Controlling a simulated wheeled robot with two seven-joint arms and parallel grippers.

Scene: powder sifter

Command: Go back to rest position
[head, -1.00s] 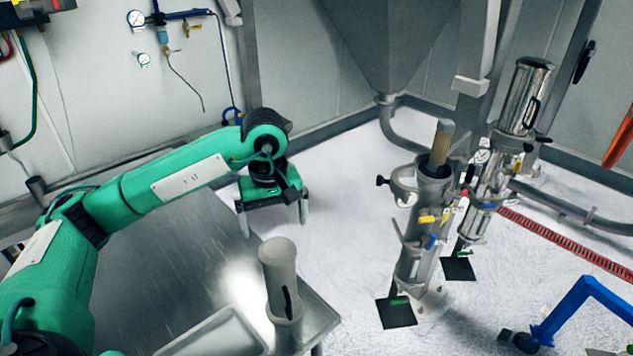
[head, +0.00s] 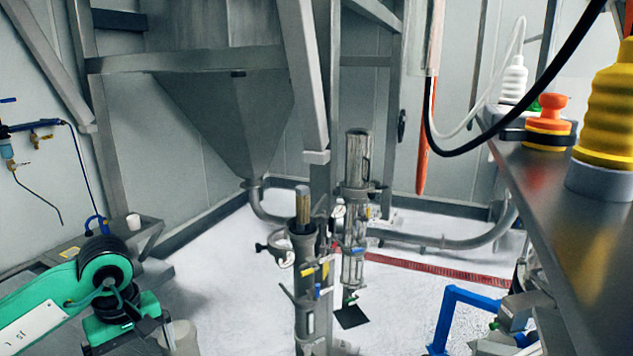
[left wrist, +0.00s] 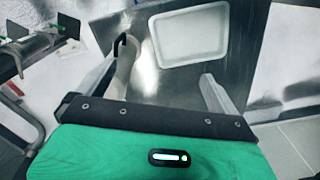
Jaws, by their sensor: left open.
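My left gripper (head: 128,345) is at the lower left of the head view, with its arm coming in from the left. Its fingers are apart and empty in the left wrist view (left wrist: 162,67). A pale grey cylinder (head: 180,338) shows beside it, cut off by the bottom edge of the head view. In the left wrist view the cylinder (left wrist: 125,72), with a black handle, appears beside the left finger; I cannot tell if they touch. The steel housing (head: 306,265) stands on the floor with a brownish filter (head: 303,208) upright in its open top. My right gripper is not seen.
A white tray (left wrist: 160,50) lies on the steel table (left wrist: 150,95). A second, chrome housing (head: 357,165) stands behind the first. A hopper (head: 225,110) hangs behind. At right, a counter (head: 545,215) holds yellow and orange containers. A blue frame (head: 446,315) stands low right.

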